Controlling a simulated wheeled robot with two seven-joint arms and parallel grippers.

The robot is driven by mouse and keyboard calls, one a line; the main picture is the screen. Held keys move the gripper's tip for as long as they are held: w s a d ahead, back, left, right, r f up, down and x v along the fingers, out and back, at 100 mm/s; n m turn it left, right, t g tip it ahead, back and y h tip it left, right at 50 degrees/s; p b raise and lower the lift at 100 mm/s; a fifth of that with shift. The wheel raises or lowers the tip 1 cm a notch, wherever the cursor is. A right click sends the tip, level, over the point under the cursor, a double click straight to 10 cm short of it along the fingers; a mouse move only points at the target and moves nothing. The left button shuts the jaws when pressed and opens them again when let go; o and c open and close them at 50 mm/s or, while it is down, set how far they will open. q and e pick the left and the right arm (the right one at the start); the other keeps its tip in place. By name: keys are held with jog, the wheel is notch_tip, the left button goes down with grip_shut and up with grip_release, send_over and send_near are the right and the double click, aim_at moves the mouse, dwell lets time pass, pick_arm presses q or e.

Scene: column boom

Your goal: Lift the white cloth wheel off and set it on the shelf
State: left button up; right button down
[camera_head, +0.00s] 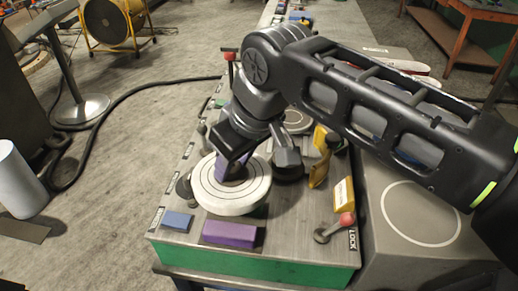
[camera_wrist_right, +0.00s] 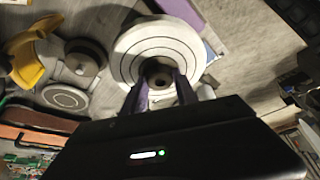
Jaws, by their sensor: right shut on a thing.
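The white cloth wheel (camera_head: 232,197) is a round disc with dark rings, at the front of the grey bench top in the head view. In the right wrist view the wheel (camera_wrist_right: 130,49) lies just beyond the fingers, with a dark hub at its centre. My right gripper (camera_head: 232,170) comes down over the wheel's middle. In the right wrist view its purple-padded fingers (camera_wrist_right: 160,90) are shut on the hub area of the wheel. The hub is partly hidden by the fingers. I cannot tell whether the wheel is clear of what is under it. My left gripper is not in view.
A purple block (camera_head: 230,234) and a blue block (camera_head: 177,221) lie near the front edge. A red-knobbed lever (camera_head: 346,220) stands at the right beside the LOCK label. A yellow piece (camera_head: 319,170) stands right of the gripper. A grey surface with a white circle (camera_head: 420,213) is further right.

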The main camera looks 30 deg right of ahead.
jog(key=shift+s+a, duration=0.25)
jog(key=shift+a, duration=0.85)
